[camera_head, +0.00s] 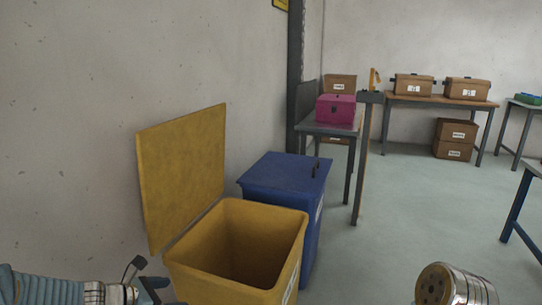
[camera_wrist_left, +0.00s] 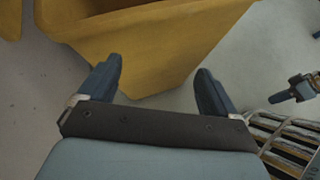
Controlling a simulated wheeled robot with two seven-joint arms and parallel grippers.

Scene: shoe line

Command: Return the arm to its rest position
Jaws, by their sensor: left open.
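My left gripper (camera_head: 146,283) comes in at the bottom left of the head view, close to the front left corner of the yellow bin (camera_head: 286,232). In the left wrist view my left gripper (camera_wrist_left: 160,88) shows two dark blue fingers spread apart with nothing between them. The yellow bin (camera_wrist_left: 170,52) fills the top of that view, just beyond the fingertips. I cannot tell whether they touch. My right gripper does not show clearly in either view.
The yellow bin's lid (camera_head: 183,175) stands open against the wall. A closed blue bin (camera_head: 285,185) is behind it. A pink box (camera_head: 336,109) sits on a table farther back. A rack-like object (camera_wrist_left: 290,140) is at the wrist view's lower right.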

